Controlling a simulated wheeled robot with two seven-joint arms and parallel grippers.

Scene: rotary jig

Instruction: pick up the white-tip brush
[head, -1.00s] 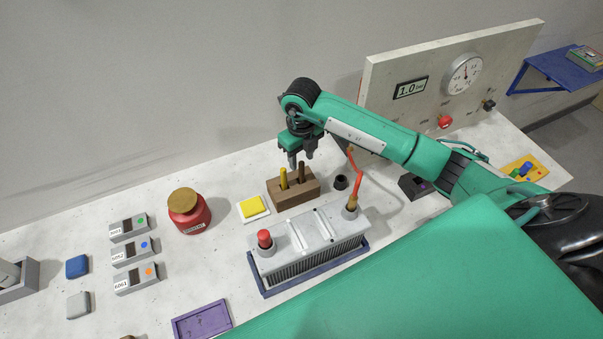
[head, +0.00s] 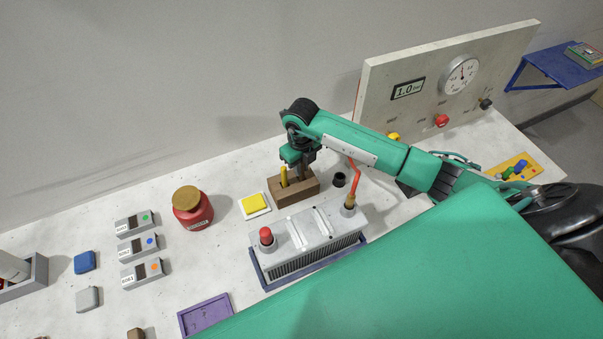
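A wooden block (head: 297,190) stands on the bench behind the grey ribbed unit. Two handles stand upright in it, a yellow one (head: 284,177) on the left and a brown one (head: 303,173) on the right. Their lower ends are hidden in the block, so no white tip shows. My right gripper (head: 304,162) points down at the top of the brown handle, beside the yellow handle. Its fingers overlap the brown handle in the picture, and I cannot tell whether they grip it. My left gripper is out of view.
The grey ribbed unit (head: 310,237) with red and orange terminals stands in front of the block. A yellow pad (head: 255,203) and a red jar (head: 191,213) are to the left. A small black cup (head: 339,180) is to the right. A gauge panel (head: 430,85) stands behind my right arm.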

